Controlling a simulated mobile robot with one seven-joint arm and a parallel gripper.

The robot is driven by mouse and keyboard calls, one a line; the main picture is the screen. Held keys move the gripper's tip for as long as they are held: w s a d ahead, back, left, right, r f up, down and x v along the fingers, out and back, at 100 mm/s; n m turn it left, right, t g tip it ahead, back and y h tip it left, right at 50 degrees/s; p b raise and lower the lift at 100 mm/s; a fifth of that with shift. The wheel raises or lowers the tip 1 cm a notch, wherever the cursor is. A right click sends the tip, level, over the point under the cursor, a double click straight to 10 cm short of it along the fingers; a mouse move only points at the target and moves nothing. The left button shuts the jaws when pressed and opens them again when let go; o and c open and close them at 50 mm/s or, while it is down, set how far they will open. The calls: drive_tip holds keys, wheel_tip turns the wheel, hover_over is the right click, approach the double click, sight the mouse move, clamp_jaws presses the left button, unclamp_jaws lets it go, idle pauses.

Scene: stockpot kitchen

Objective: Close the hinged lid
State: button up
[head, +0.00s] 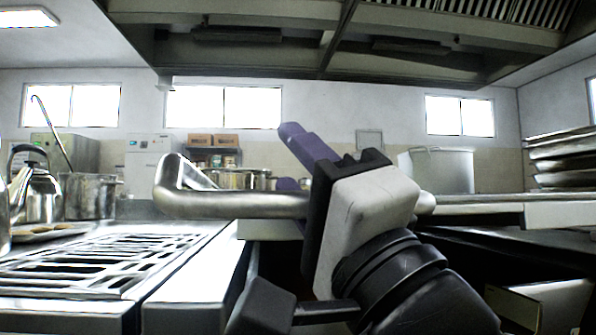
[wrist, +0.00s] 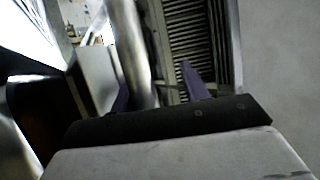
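A thick, shiny metal bar handle (head: 235,205) runs level across the middle of the head view, bent back at its left end. It seems to belong to the hinged lid, whose panel I cannot clearly make out; a pale edge (head: 520,213) continues to the right. My gripper (head: 291,160) is at the bar, its white and black body in front of it. In the wrist view, the purple fingers of my gripper (wrist: 154,78) stand apart. The bar (wrist: 128,45) passes close to the left finger, with a gap to the right one. I cannot tell whether they touch.
A stove grate (head: 100,262) is at left, with a kettle (head: 38,190) and a pot (head: 90,195) behind. A large pot (head: 440,170) stands behind at right, near stacked trays (head: 560,160). A range hood (head: 330,40) hangs overhead.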

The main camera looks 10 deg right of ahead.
drive_tip(key=p+v, duration=0.1)
drive_tip(key=v, duration=0.6)
drive_tip(key=shift+s, duration=0.25)
drive_tip(key=shift+s+d+f, duration=0.1)
drive_tip(key=shift+s+d, duration=0.05)
drive_tip(key=shift+s, duration=0.05)
drive_tip(key=shift+f, duration=0.1)
